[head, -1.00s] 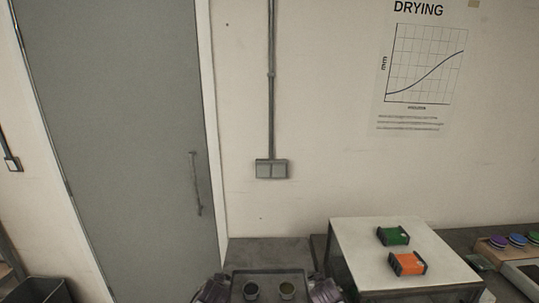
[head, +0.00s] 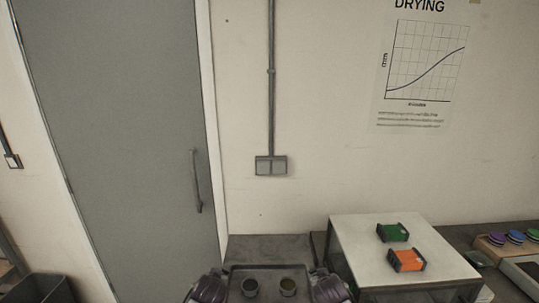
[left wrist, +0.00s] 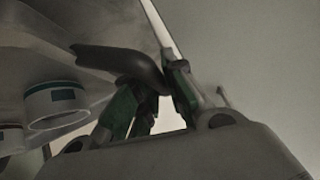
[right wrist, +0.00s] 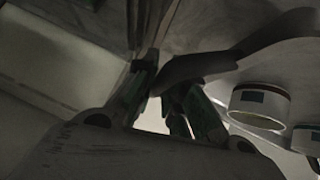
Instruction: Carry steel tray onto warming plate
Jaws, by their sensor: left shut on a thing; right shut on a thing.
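The grey steel tray (head: 268,271) is at the bottom middle of the head view. It carries two small cups, a left one (head: 250,287) and a right one (head: 288,286). My left gripper (head: 224,287) is at the tray's left end, shut on a dark curved handle (left wrist: 115,60). My right gripper (head: 318,286) is at the right end, shut on the other handle (right wrist: 225,64). Both wrist views show the cups beside the handles. The tray's near edge is cut off by the frame. I cannot identify the warming plate in these frames.
A pale-topped box (head: 365,243) stands to the right, with a green block (head: 393,232) and an orange block (head: 407,260) on it. A grey counter surface (head: 268,248) lies behind the tray, against the wall. Coloured discs (head: 516,237) sit far right.

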